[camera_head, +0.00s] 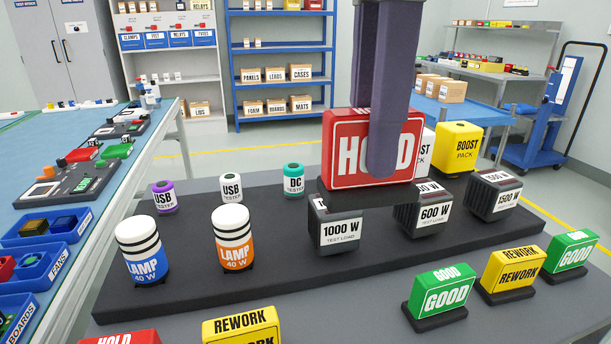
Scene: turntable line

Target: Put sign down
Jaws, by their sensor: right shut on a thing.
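A second red HOLD sign (120,338) is cut off at the bottom edge. My left gripper is not in view.
Test loads (338,232), lamps (141,255) and USB and DC testers (293,180) stand on the board. A white boost pack and a yellow one (458,148) are right of the held sign. GOOD (442,292) and REWORK (512,272) signs line the front.

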